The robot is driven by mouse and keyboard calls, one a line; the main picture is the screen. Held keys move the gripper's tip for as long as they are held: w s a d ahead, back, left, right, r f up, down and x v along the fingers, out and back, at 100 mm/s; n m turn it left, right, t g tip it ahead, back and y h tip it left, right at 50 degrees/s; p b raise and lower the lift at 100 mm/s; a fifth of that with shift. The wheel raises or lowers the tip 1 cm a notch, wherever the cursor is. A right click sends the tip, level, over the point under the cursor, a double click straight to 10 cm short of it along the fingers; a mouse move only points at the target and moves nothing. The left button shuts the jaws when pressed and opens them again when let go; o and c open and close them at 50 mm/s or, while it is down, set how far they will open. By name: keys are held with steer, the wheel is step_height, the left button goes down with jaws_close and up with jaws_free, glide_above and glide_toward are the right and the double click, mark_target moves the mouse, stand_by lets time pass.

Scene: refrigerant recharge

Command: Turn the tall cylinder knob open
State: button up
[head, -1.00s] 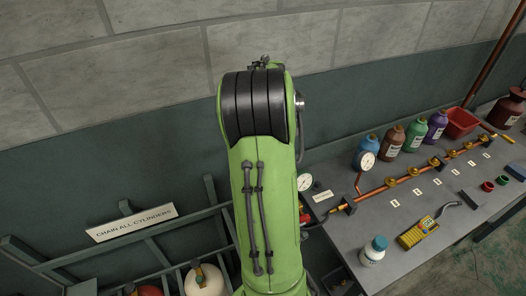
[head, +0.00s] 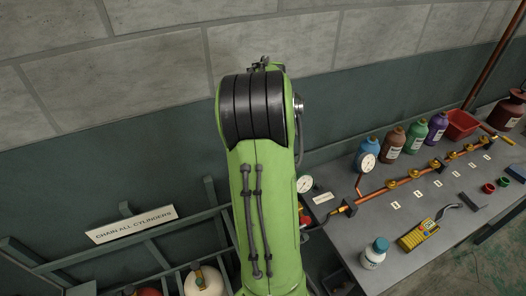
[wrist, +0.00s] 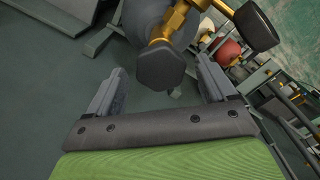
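A dark faceted knob (wrist: 160,68) on a brass valve (wrist: 180,18) shows in the wrist view, in front of a grey rounded cylinder (wrist: 140,14). My gripper (wrist: 159,66) is open, with one finger to the left of this knob and one to the right. Gaps show on both sides, so the fingers do not appear to touch it. A second dark knob (wrist: 257,26) sits on the brass fitting at the upper right. In the head view my green arm covers the middle, and my gripper and the grey cylinder are hidden.
A white cylinder (head: 207,283) and a red cylinder (head: 148,292) stand in a rack at lower left, under a sign (head: 131,224). A bench (head: 375,215) at right carries copper piping, gauges, bottles, a red bin (head: 462,124) and a yellow meter (head: 419,234).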

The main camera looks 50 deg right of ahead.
step_height(320, 180, up, 16)
steer(key=p, duration=0.3)
steer(key=shift+p, duration=0.35)
steer(key=shift+a+f, duration=0.1)
steer(key=shift+f, duration=0.05)
